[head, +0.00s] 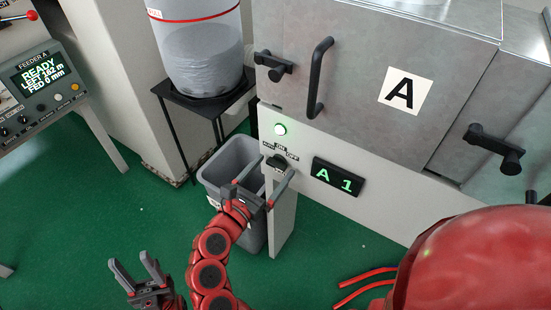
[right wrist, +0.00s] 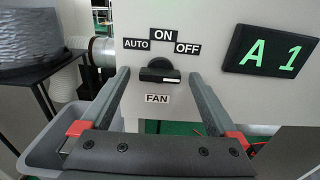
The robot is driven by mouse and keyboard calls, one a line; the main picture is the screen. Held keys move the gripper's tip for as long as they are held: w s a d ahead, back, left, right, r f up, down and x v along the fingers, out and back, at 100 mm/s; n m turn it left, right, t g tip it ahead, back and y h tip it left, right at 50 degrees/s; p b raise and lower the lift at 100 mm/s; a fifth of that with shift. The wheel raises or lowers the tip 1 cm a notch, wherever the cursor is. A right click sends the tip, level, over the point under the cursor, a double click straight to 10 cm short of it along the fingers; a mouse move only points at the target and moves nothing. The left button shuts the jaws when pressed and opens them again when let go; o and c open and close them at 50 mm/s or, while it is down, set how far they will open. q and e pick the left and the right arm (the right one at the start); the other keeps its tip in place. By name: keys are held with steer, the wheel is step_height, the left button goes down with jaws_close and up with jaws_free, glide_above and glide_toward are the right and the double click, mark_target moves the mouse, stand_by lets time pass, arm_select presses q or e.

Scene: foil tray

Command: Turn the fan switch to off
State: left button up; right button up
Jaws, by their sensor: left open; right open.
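The fan switch (right wrist: 160,66) is a black knob with a raised bar on a pale panel. Labels AUTO, ON and OFF are above it from left to right, and FAN is below. It also shows in the head view (head: 278,163). I cannot tell clearly which label the knob points to. My right gripper (head: 276,167) is open in front of the panel. In the right wrist view its two fingers (right wrist: 159,76) lie either side of the knob with gaps, not visibly touching it. My left gripper (head: 131,259) is open and empty at the lower left, well away from the switch.
A grey bin (head: 228,155) stands below left. Door handles (head: 320,78) stick out above. Feeder panel (head: 42,78) is far left. Green floor is open around my left gripper.

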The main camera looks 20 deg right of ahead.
steer(key=shift+c, duration=0.3)
steer(key=c, duration=1.3)
steer(key=shift+n, duration=1.4)
steer(key=n+p, duration=0.2)
steer(key=n, duration=0.4)
steer(key=shift+a+r, duration=0.1)
steer(key=shift+r, duration=0.05)
